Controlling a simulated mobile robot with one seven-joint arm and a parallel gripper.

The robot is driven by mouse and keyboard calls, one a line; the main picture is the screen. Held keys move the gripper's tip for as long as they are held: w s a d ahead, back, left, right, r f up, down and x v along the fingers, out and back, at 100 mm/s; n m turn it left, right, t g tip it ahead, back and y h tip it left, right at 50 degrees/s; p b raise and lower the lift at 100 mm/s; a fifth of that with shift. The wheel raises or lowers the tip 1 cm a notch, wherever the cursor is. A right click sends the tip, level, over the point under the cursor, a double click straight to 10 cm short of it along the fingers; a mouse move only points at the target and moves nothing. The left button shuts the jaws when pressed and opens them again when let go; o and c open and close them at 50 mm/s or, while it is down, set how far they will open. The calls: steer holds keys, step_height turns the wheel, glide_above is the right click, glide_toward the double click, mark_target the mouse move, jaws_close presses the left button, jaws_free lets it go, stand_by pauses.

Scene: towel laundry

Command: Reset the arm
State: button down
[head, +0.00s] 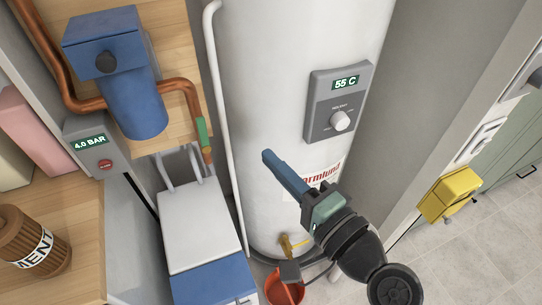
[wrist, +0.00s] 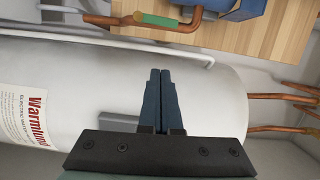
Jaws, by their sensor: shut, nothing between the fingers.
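My gripper (head: 268,156) is in front of the white water heater (head: 262,80) in the head view, with its blue fingers pointing up and to the left. In the wrist view my gripper (wrist: 160,72) shows its two fingers side by side and shut, with nothing between them. The white heater tank (wrist: 215,85) lies behind the fingers there. I cannot tell how far the fingertips are from the tank.
A grey control panel (head: 318,118) reading 55 C is on the tank. A red bucket (head: 284,290) stands below the brass tap (head: 289,245). A blue filter housing (head: 136,105) and copper pipes (head: 60,82) are at left. A yellow box (head: 450,193) is at right. Tiled floor (head: 490,245) is clear.

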stand_by(0.3)
steer(key=w+a+r+n+t+h, duration=0.1)
steer(key=w+r+n+t+h, duration=0.2)
steer(key=r, duration=0.7)
steer(key=w+a+r+n+t+h, duration=0.15)
steer(key=r+n, duration=0.25)
steer(key=r, duration=0.6)
steer(key=s+r+n+t+h, duration=0.2)
steer(key=s+r+t, duration=0.25)
steer(key=r, duration=0.55)
steer(key=s+r+n+t+h, duration=0.25)
steer(key=s+r, duration=0.35)
steer(key=r, duration=0.4)
step_height(320, 180, up, 13)
steer(key=p, duration=1.3)
steer(key=shift+w+a+f+t, duration=0.15)
steer(key=shift+a+t, duration=0.1)
steer(key=shift+t, duration=0.2)
steer(key=shift+m, duration=0.25)
